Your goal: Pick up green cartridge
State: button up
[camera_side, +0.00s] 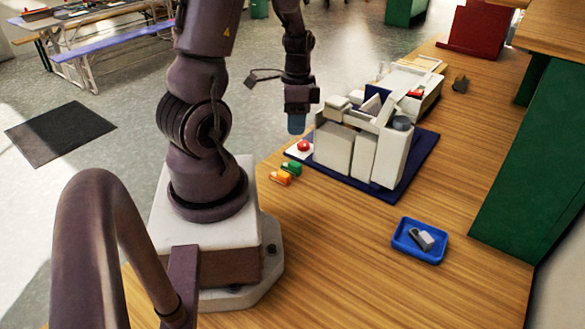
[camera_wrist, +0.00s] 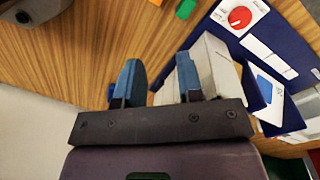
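The green cartridge (camera_side: 292,167) lies on the wooden table in the side view, beside an orange cartridge (camera_side: 281,178). In the wrist view the green cartridge (camera_wrist: 186,9) is cut off by the top edge, with a bit of the orange one (camera_wrist: 156,2) to its left. My gripper (camera_side: 297,128) hangs above the table edge, over and apart from the cartridges. In the wrist view my gripper's (camera_wrist: 157,70) two blue fingers stand apart with nothing held between them.
A white and grey machine (camera_side: 335,147) stands on a navy mat (camera_side: 418,158), close right of my gripper. A red button (camera_side: 303,145) on a white base is near the cartridges. A blue tray (camera_side: 405,246) holds a grey object (camera_side: 423,239).

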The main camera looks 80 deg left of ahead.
aim_at(294, 164)
jog(key=a+f+m, duration=0.1)
jog(key=f+m, duration=0.1)
jog(key=f, duration=0.3)
jog(key=a+f+m, duration=0.1)
jog(key=f+m, duration=0.2)
jog(key=f, duration=0.2)
jog(key=f+m+y, duration=0.1)
jog(key=f+m, duration=0.1)
jog(key=f, duration=0.2)
jog(key=shift+a+f, duration=0.4)
jog(key=c, duration=0.5)
